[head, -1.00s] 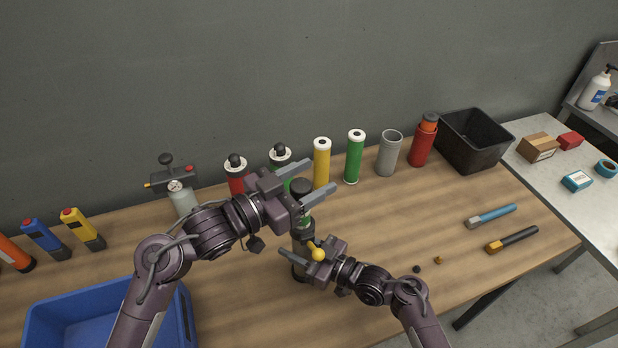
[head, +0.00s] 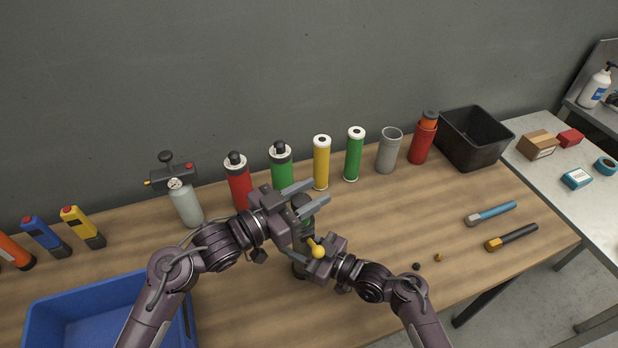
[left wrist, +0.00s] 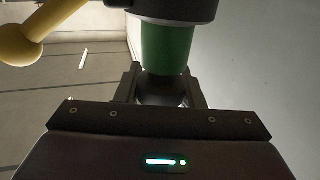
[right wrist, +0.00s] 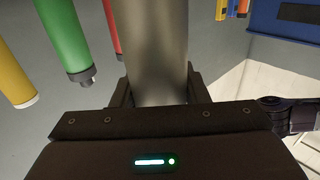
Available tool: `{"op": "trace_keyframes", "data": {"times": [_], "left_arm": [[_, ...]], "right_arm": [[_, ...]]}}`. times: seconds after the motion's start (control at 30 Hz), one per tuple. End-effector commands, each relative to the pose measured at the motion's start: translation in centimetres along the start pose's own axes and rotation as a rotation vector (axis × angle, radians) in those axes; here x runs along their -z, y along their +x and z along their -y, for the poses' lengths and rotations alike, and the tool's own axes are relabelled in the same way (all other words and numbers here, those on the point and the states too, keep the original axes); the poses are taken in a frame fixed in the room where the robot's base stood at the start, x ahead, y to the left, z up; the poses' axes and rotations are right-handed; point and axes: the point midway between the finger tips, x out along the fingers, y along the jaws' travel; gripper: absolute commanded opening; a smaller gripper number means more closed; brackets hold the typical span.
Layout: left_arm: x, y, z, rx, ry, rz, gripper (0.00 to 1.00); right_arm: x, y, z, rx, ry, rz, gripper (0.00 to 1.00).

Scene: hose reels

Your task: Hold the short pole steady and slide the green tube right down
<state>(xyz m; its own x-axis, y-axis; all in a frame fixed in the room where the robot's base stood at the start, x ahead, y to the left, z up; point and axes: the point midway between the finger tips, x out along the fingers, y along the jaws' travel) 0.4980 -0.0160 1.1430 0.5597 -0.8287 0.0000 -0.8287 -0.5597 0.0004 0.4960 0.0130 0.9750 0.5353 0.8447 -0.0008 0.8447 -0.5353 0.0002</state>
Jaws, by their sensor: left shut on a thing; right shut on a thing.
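The green tube (head: 308,222) stands upright in a dark collar at the top of the short pole, with a dark cap (head: 301,200) on its upper end. My left gripper (head: 311,197) is shut on it near the cap. The left wrist view shows the green tube (left wrist: 166,48) running into the dark collar (left wrist: 175,8). My right gripper (head: 296,252) is shut on the short pole, below the collar. In the right wrist view the grey pole (right wrist: 158,50) passes between the fingers. A yellow knob (head: 318,250) sticks out from the collar. The pole's foot is mostly hidden.
Behind my grippers stand a red bottle (head: 238,183), a green bottle (head: 281,168), a yellow tube (head: 321,163), another green tube (head: 354,155) and a grey cylinder (head: 388,153). A blue bin (head: 95,295) is front left.

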Motion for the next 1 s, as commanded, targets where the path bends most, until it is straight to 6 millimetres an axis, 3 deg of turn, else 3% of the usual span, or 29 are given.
{"op": "trace_keyframes", "data": {"times": [0.03,0.17,0.5,0.53,0.67,1.0], "left_arm": [[-1.3,-0.1,0.1,0.003,-0.005,0.005,0.00],[-3.1,-0.1,0.1,0.003,-0.002,0.003,0.00],[-3.8,-0.1,0.1,0.005,-0.001,0.008,0.00],[-3.8,-0.1,0.1,0.005,-0.001,0.009,0.37],[-3.7,-0.1,0.1,0.004,0.000,0.006,0.54],[-3.5,-0.3,0.1,0.002,0.000,0.003,0.57]], "right_arm": [[0.0,0.0,0.0,0.000,-0.001,-0.001,0.06],[0.0,0.0,0.0,0.000,-0.001,-0.001,0.06],[0.0,0.0,0.1,0.001,0.000,-0.002,0.06],[0.0,0.0,0.1,0.002,0.000,-0.002,0.06],[0.0,0.0,0.0,0.001,0.000,-0.002,0.06],[0.0,0.0,0.0,0.000,-0.001,-0.001,0.06]]}}
